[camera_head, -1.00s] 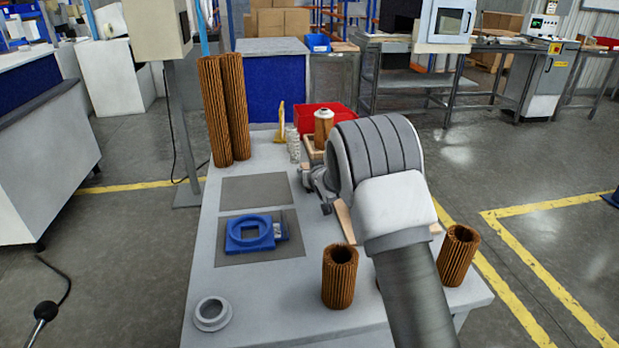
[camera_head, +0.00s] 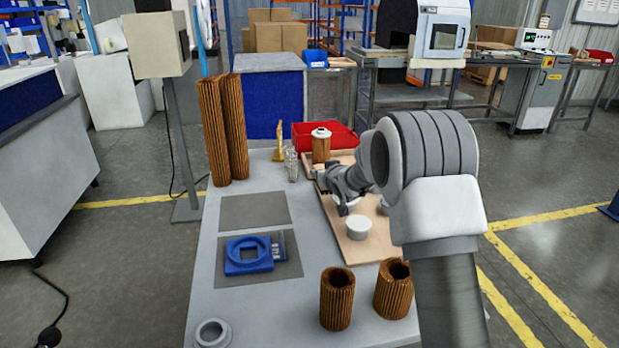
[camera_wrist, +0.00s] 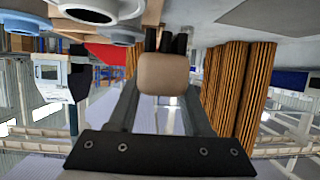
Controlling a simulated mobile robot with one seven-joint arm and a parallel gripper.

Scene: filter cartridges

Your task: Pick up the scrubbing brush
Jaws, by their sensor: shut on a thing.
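The scrubbing brush appears to be the tan, rounded block (camera_wrist: 165,74) between my gripper's fingers in the wrist view. Dark upright shapes show just beyond it; I cannot tell whether they are bristles or finger pads. My gripper (camera_wrist: 165,50) is shut on this block. In the head view my gripper (camera_head: 341,203) is small and grey, above or beside the wooden tray (camera_head: 361,252). The brush cannot be made out there, and I cannot tell whether it touches the tray.
White round caps (camera_head: 359,228) sit on the tray. Brown pleated cartridges (camera_head: 337,298) stand in front; tall ones (camera_head: 235,125) stand at back left. A blue fixture (camera_head: 248,256) lies on a grey mat. A red bin (camera_head: 325,135) and yellow object (camera_head: 280,140) are behind. A grey ring (camera_head: 212,334) lies front left.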

